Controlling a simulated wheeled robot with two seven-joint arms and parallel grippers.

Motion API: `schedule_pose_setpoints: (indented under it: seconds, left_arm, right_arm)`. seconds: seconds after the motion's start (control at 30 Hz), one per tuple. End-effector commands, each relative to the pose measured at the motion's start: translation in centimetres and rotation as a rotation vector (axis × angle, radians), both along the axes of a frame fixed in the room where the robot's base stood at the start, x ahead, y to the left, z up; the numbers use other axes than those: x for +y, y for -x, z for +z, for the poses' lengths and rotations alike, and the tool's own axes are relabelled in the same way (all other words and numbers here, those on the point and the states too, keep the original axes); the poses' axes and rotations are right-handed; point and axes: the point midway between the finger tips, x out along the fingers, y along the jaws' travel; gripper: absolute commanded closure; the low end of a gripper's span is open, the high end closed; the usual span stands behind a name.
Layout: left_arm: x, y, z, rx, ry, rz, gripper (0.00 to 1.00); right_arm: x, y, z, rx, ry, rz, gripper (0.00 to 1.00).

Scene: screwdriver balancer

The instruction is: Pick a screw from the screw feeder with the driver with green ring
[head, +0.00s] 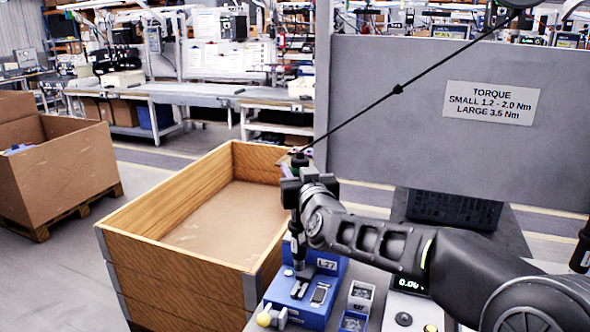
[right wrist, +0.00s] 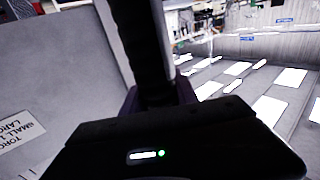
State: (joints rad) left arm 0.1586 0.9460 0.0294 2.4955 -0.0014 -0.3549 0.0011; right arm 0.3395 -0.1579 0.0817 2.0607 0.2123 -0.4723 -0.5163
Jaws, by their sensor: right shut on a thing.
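My right gripper (head: 297,183) is shut on a dark driver (head: 298,243), which stands about upright below the jaws. The screw feeder (head: 328,265) is a blue box marked L27, right under the driver. The driver's lower end is over the feeder's front part; whether it touches a screw is too small to tell. In the right wrist view the dark driver shaft (right wrist: 148,50) rises between the jaws. My left gripper is not in view.
A large wooden crate (head: 165,262) stands to the left of the feeder. Small bins (head: 360,296) and a box with a lit display (head: 408,284) are to its right. A grey panel with a torque sign (head: 491,103) stands behind. A black tray (head: 453,208) lies before it.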

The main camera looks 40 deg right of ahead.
Motion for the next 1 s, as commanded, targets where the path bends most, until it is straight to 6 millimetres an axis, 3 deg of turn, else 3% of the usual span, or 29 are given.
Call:
schedule_pose_setpoints:
  seconds: [0.47, 0.8, 1.0]
  left_arm:
    - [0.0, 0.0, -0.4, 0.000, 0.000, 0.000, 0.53]
    - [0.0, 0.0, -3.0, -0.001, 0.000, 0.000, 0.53]
    - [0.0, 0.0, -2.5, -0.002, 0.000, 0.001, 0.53]
  right_arm:
    - [0.3, -0.1, -0.6, 0.002, 0.002, 0.006, 1.00]
    - [0.2, -0.1, -3.8, 0.002, 0.002, 0.006, 1.00]
    - [0.2, -0.1, -3.3, 0.001, 0.002, 0.006, 1.00]
